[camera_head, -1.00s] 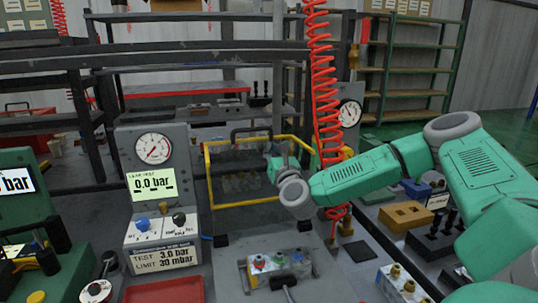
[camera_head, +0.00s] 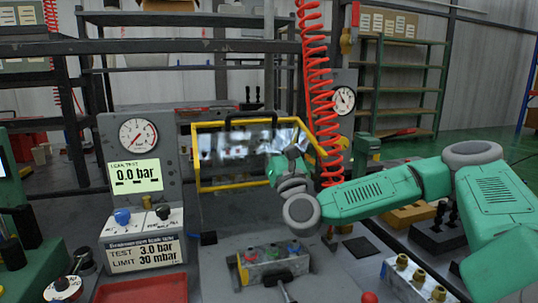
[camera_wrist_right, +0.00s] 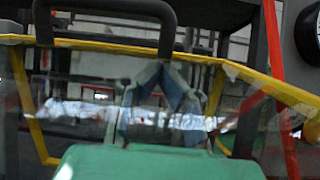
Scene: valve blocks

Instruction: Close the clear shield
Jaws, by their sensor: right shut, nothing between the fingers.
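The clear shield (camera_head: 228,160) is a transparent panel in a yellow frame with a black handle on its top edge. It stands raised behind the valve block (camera_head: 275,262), with bright reflections across it. It also fills much of the right wrist view (camera_wrist_right: 80,110), where the handle (camera_wrist_right: 105,8) shows at the top. My right gripper (camera_head: 280,165) is at the panel's right part, close to its face; I cannot tell if it touches. Its grey-blue fingers (camera_wrist_right: 162,90) show in the wrist view, shut and empty. My left gripper is in neither view.
A leak tester (camera_head: 140,170) with a round gauge and a 0.0 bar display stands to the left. A red coiled hose (camera_head: 323,100) hangs beside the shield's right side. A red tray (camera_head: 140,291) lies at the front left. Brass-fitted blocks (camera_head: 414,276) sit at the right.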

